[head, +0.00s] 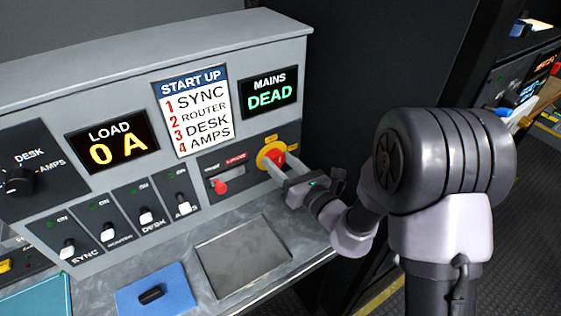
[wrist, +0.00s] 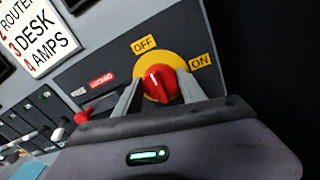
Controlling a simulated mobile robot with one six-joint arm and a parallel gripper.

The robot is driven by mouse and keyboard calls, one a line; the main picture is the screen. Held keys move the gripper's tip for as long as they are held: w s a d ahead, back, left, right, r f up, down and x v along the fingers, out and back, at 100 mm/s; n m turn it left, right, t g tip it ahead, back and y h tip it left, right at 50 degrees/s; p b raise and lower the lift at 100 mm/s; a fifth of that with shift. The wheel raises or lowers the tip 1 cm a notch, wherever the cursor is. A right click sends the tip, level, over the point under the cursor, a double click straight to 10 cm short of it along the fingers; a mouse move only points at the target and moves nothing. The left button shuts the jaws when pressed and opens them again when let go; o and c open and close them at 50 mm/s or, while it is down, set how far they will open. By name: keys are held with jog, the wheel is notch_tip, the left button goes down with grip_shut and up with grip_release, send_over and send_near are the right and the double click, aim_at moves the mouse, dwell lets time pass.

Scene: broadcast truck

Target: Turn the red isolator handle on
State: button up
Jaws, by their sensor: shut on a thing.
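The red isolator handle (wrist: 159,82) sits on a round yellow plate (wrist: 150,60) on the panel, with a yellow OFF label (wrist: 143,44) above it and a yellow ON label (wrist: 200,62) to its right. In the wrist view the handle's ridge points up towards the OFF label. My gripper (wrist: 160,90) is shut on the handle, one finger on each side. In the head view the handle (head: 277,158) shows between the fingers, partly hidden by them. The mains display (head: 269,95) reads DEAD.
A red-knobbed lever (head: 220,186) is close left of the isolator. Several breaker switches (head: 146,216) line the sloped panel. The load display (head: 112,140) reads 0 A. A grey tray (head: 243,262) and a blue mat (head: 180,283) with a black item lie on the ledge below.

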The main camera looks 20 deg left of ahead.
jog(key=m+p, duration=0.3)
jog(key=shift+r, duration=0.1)
jog(key=m+p, duration=0.4)
jog(key=m, duration=0.2)
jog(key=shift+d+t+p, duration=0.1)
jog(key=shift+t+p, duration=0.2)
jog(key=m+p, duration=0.2)
jog(key=m, duration=0.1)
jog(key=m+p, duration=0.1)
jog(key=shift+f+m+p, duration=0.25)
jog(key=shift+m+p, duration=0.05)
jog(key=shift+m, duration=0.1)
jog(key=shift+f+m+t+p, duration=0.15)
jog(key=shift+m+p, duration=0.5)
jog(key=shift+m, duration=0.4)
jog(key=shift+f+m+t+p, duration=0.15)
jog(key=shift+m+p, duration=0.5)
jog(key=shift+m, duration=0.7)
jog(key=o, duration=1.4)
jog(key=shift+c, duration=0.2)
